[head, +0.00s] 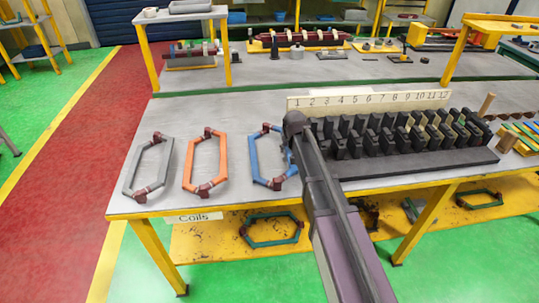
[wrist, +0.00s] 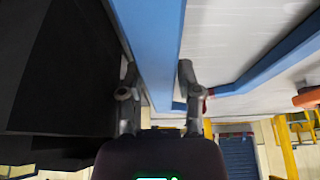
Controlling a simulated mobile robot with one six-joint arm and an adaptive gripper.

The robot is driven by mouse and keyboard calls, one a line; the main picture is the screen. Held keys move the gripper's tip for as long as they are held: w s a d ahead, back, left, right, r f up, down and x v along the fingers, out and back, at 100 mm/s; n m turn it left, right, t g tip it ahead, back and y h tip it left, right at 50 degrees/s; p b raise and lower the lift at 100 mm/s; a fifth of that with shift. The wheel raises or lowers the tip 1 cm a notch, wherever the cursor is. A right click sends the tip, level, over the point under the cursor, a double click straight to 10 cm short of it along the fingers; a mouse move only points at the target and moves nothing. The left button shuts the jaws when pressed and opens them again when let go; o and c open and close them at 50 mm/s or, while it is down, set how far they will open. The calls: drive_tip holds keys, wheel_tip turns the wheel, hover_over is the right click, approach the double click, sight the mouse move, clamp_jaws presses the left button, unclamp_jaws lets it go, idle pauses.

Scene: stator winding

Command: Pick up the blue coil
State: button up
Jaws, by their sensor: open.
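The blue coil (head: 253,155) lies on the table, the rightmost of three coils in a row. My arm covers part of its right side in the head view. In the wrist view one blue bar of the coil (wrist: 155,40) runs between the two fingers of my gripper (wrist: 158,72). The fingers are open, one on each side of this bar, with a gap visible at the right finger. Contact at the left finger is hard to tell. My arm mostly hides the gripper in the head view.
An orange coil (head: 187,165) and a grey coil (head: 129,175) lie to the left. A black slotted block (head: 430,165) with a numbered strip (head: 370,98) stands close on the right. A green coil (head: 246,237) lies on the shelf below.

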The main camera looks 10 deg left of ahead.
idle(0.3)
clamp_jaws()
drive_tip(key=shift+r, duration=0.15)
wheel_tip(320, 180, up, 10)
drive_tip(key=p, duration=1)
idle(0.8)
wheel_tip(320, 180, up, 10)
drive_tip(key=p, duration=1)
drive_tip(key=shift+f, duration=0.2)
drive_tip(key=shift+d, duration=0.15)
